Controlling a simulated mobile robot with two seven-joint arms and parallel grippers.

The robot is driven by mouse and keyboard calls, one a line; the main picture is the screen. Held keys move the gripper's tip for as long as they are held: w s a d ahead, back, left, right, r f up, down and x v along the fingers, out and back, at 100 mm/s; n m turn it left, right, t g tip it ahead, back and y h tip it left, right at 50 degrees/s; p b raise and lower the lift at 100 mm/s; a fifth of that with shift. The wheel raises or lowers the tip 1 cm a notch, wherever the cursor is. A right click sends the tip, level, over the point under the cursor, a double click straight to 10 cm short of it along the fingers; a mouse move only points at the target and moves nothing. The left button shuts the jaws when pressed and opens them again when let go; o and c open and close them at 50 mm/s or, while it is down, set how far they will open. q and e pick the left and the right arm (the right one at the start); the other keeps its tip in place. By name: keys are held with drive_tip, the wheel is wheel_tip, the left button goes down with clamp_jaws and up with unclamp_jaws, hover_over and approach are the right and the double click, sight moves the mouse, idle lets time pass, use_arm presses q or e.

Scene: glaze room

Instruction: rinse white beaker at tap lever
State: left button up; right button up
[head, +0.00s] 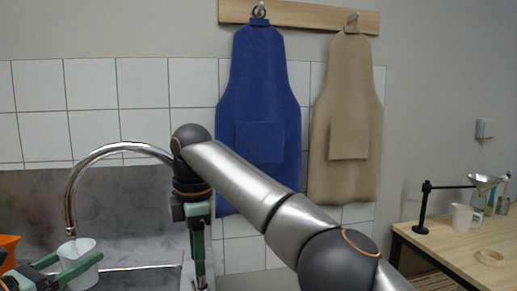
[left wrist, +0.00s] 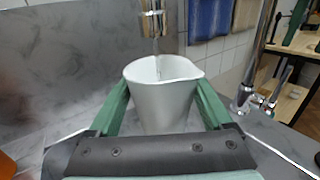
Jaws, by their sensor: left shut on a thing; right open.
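The white beaker (head: 80,262) is at the lower left in the head view, under the end of the chrome tap spout (head: 68,200). My left gripper (head: 62,268) is shut on it, with a green finger on each side. The left wrist view shows the beaker (left wrist: 160,100) upright, its mouth below the spout (left wrist: 153,25). A thin pale streak, looking like water, runs from spout into beaker. My right gripper (head: 199,275) is open and points down, right of the spout. A chrome fitting, apparently the tap lever (left wrist: 243,97), shows in the wrist view; in the head view my gripper hides it.
An orange object (head: 8,250) is at the far left edge. The grey splashback (head: 130,210) stands behind the sink. A blue apron (head: 260,110) and a beige apron (head: 345,120) hang on the wall. A wooden table (head: 450,240) with a mug (head: 465,219) is at right.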

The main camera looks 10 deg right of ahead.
drive_tip(key=w+d+r+m+t+h, duration=0.3)
drive_tip(key=w+d+r+m, duration=0.1)
drive_tip(key=d+r+m, duration=0.3)
drive_tip(key=w+d+r+m+t+h, duration=0.3)
drive_tip(key=d+r+m, duration=0.4)
drive_tip(key=r, duration=0.3)
drive_tip(key=shift+w+r+m+t+h, duration=0.3)
drive_tip(key=shift+w+r+t+h, duration=0.1)
drive_tip(key=shift+w+t, duration=0.4)
